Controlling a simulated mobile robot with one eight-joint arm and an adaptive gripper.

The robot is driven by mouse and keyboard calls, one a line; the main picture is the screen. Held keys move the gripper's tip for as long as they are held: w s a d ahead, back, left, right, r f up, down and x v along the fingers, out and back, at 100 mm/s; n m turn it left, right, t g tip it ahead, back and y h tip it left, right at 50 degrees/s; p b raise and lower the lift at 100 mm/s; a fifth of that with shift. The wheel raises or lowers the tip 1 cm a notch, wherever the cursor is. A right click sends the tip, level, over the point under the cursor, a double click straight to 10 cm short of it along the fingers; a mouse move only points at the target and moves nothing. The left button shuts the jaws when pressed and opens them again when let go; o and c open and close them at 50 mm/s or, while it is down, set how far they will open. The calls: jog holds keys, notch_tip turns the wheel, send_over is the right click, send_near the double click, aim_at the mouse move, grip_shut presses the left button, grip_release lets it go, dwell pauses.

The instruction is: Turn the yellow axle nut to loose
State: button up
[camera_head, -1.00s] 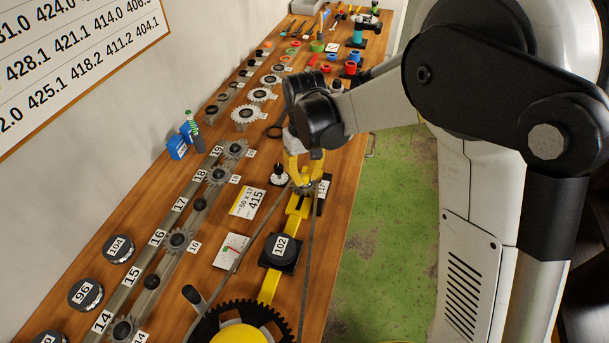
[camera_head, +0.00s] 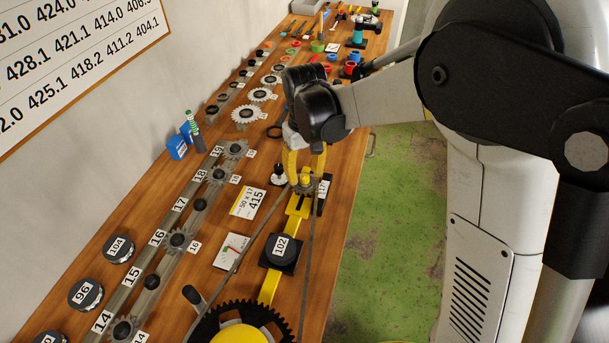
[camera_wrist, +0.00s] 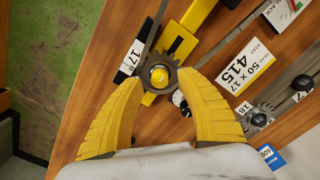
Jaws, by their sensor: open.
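The yellow axle nut (camera_head: 306,180) sits at the middle of a small grey sprocket (camera_wrist: 158,64) at the far end of the yellow chain stand (camera_head: 298,205). In the wrist view the nut (camera_wrist: 159,77) shows between my fingertips. My gripper (camera_head: 305,172) is open, pointing down over the nut, with one yellow finger to either side. In the wrist view my gripper (camera_wrist: 157,82) has clear gaps between its fingers and the nut. A chain (camera_head: 312,235) runs from the small sprocket to the large black chainring (camera_head: 262,312).
A label marked 17 (camera_head: 323,190) stands right beside the sprocket, and a small black-and-white knob (camera_head: 279,175) left of it. Rails with sprockets (camera_head: 180,240) run along the left. The table's right edge borders green floor (camera_head: 395,210).

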aim_at(305, 177)
notch_tip(305, 177, up, 10)
jog(key=shift+r, duration=0.25)
jog(key=shift+s+f, duration=0.1)
jog(key=shift+s, duration=0.05)
dwell(0.3)
